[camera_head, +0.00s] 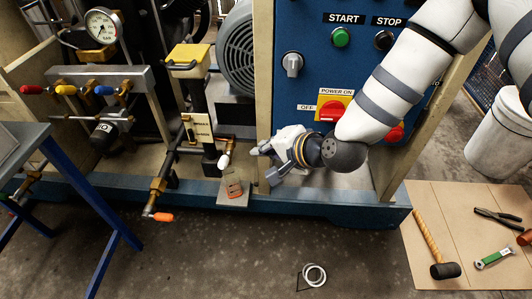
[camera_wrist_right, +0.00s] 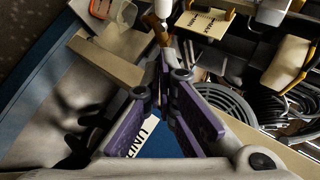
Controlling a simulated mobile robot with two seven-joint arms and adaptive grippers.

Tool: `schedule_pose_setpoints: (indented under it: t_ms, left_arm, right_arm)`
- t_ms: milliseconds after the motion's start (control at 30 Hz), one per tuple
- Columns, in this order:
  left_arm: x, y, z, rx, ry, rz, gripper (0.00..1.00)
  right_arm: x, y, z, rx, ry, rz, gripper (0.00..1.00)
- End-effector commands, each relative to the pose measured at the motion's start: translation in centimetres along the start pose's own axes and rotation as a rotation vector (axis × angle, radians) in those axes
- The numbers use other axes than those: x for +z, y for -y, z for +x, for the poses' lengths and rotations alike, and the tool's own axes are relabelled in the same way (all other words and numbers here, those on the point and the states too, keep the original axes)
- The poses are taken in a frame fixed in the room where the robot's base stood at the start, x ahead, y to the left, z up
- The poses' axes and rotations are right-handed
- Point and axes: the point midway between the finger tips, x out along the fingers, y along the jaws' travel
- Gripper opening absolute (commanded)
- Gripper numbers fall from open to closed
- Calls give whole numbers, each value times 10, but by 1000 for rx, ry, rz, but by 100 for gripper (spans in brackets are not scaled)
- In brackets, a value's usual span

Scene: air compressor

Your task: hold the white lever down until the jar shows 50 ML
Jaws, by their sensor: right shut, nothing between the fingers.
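The white lever (camera_head: 224,161) is a small white handle on the pipework left of the blue panel; its white end also shows at the top of the right wrist view (camera_wrist_right: 163,8). The jar (camera_head: 234,188), clear with orange on it, stands just below the lever on a small ledge. It is partly cut off in the wrist view (camera_wrist_right: 102,7); its level is too small to read. My right gripper (camera_head: 262,163) is shut and empty, just right of the lever and apart from it. Its purple fingers meet below the lever in the wrist view (camera_wrist_right: 172,75). My left gripper is not in view.
A beige post (camera_head: 264,80) and the blue control panel (camera_head: 300,75) stand close to my right arm. A yellow-topped block (camera_head: 190,57) and an orange-handled valve (camera_head: 160,216) are left of the lever. A cardboard sheet (camera_head: 415,260) with tools lies on the floor at right.

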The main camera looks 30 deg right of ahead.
Motion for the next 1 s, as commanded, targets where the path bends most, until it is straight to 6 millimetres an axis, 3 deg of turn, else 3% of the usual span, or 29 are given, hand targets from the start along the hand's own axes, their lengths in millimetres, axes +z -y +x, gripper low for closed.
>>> schedule_pose_setpoints:
  t_ms: [33, 200, 400, 1000]
  left_arm:
    - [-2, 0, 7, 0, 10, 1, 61]
    - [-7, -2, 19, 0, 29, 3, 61]
    - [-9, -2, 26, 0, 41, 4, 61]
    - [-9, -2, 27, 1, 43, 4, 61]
  right_arm:
    - [0, -5, 15, 4, -1, -1, 0]
    - [1, -5, 51, 4, 1, -2, 0]
    - [22, -3, 72, 3, 1, -1, 0]
    - [29, -1, 76, -7, -8, -7, 0]
